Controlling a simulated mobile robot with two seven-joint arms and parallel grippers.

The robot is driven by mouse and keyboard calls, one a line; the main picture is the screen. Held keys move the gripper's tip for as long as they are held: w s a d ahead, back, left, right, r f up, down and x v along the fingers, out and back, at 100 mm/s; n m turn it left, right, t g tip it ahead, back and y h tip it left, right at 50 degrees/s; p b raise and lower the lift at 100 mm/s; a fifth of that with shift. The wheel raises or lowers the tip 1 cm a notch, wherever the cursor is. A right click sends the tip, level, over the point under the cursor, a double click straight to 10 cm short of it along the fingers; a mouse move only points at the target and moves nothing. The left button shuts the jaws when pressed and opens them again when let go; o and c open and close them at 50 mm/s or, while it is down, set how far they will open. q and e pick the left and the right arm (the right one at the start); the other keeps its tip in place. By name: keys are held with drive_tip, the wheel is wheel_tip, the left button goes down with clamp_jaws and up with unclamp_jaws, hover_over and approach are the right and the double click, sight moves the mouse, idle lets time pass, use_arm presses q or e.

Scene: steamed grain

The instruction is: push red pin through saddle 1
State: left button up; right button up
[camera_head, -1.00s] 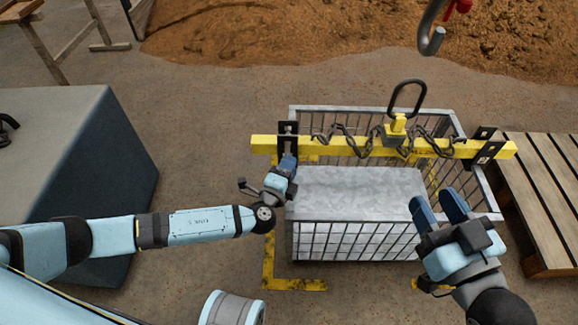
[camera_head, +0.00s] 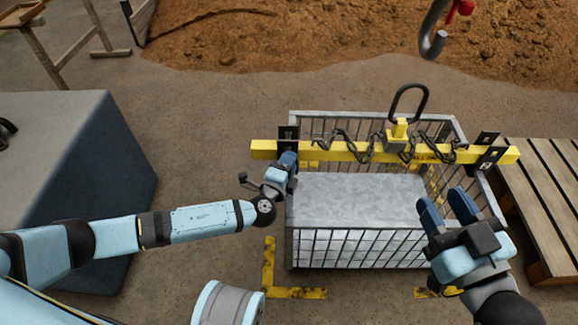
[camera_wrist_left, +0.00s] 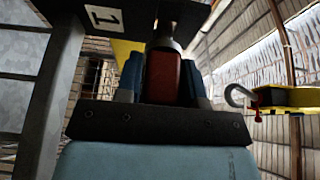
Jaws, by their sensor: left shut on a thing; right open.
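The red pin (camera_wrist_left: 164,78) shows in the left wrist view between the two blue fingers of my left gripper (camera_wrist_left: 164,85), which is shut on it. Its grey upper end reaches up to the dark bracket of saddle 1 (camera_wrist_left: 106,17), marked with a "1" plate; I cannot tell how far it is inside. In the head view my left gripper (camera_head: 287,162) is just below saddle 1 (camera_head: 288,138), at the left end of the yellow beam (camera_head: 265,150). The pin is hidden there. My right gripper (camera_head: 445,208) is open and empty over the basket's right front side.
The wire basket (camera_head: 292,250) holds a pale grey block (camera_head: 355,195) under the beam. A chain (camera_head: 345,145) and lifting ring (camera_head: 410,100) sit on the beam. A second saddle (camera_head: 487,150) is at its right end. A crane hook (camera_head: 432,40) hangs above; a pallet (camera_head: 550,215) lies right.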

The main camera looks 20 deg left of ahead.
use_arm(q)
drive_tip(key=shift+w+a, duration=0.15)
drive_tip(key=shift+w, duration=0.35)
drive_tip(key=shift+w+a+b, duration=0.15)
drive_tip(key=shift+w+b, duration=0.2)
drive_tip(key=shift+w, duration=0.2)
use_arm(e)
drive_tip(key=shift+w+d+n, duration=0.2)
drive_tip(key=shift+w+n, duration=0.1)
drive_tip(key=shift+r+y, duration=0.1)
drive_tip(key=shift+y, duration=0.2)
use_arm(q)
drive_tip(key=o, duration=1.1)
drive_tip(key=shift+s, duration=0.1)
drive_tip(key=shift+s, duration=0.3)
drive_tip(key=s+a+p, duration=0.1)
drive_tip(key=s+p, duration=0.3)
drive_tip(key=s, duration=0.9)
drive_tip(key=shift+a, duration=0.3)
use_arm(e)
drive_tip(key=m, duration=0.1)
drive_tip(key=s+a+m+g, duration=0.1)
drive_tip(key=shift+s+a+f+m+h, duration=0.1)
drive_tip(key=shift+s+f+m+h, duration=0.1)
drive_tip(key=shift+s+m+h, duration=0.15)
